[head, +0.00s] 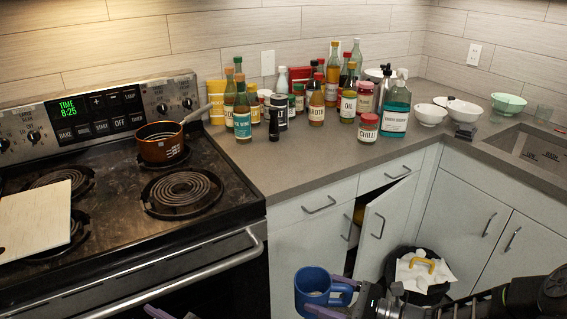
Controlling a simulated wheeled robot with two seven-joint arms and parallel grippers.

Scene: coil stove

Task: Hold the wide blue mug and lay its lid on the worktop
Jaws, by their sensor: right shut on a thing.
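The wide blue mug (311,291) is at the bottom centre of the head view, in front of the lower cabinets and below worktop height. It looks upright, with its dark blue inside showing and its handle toward the right. My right gripper (340,299) comes in from the lower right and is shut on the mug at its handle side. Of my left gripper (157,313) only a purple tip seems to show at the bottom edge, so its jaws are hidden. I cannot make out a lid. The grey worktop (306,173) runs behind the mug.
Several bottles and jars crowd the worktop's back; a chilli jar (367,128) stands nearest the front. Worktop before them is bare. The stove (117,226) at left bears a copper pan (163,149) and a pale board (36,220). A cabinet door (386,229) stands ajar beside a black bin (405,293).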

